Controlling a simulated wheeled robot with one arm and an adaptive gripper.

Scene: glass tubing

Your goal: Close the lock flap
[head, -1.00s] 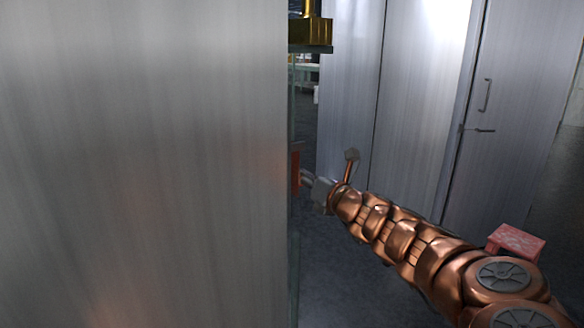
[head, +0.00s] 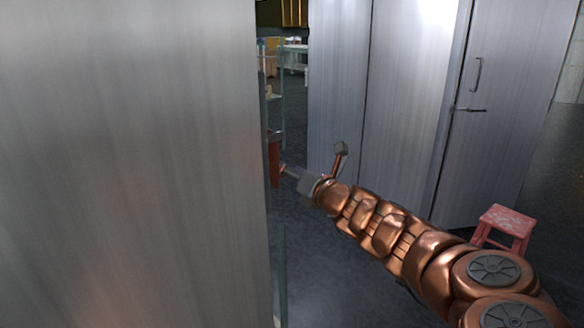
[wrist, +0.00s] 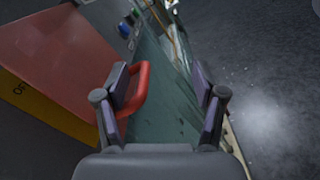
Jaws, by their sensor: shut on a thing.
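A red panel with a yellow-orange side (wrist: 40,105) fills the left of the wrist view; I take it to be the lock flap (wrist: 75,45). In the head view its red edge (head: 274,160) shows just past a large steel wall. A red loop handle (wrist: 142,86) stands out from the panel beside my gripper's left finger. In the head view my gripper (head: 289,171) reaches left to the red edge.
The steel wall (head: 130,160) covers the left of the head view and hides most of the flap. Steel cabinets (head: 400,100) stand behind the arm. A red stool (head: 507,222) stands at right. A greenish glass-like surface (wrist: 165,125) lies below the fingers. Dark floor is open between.

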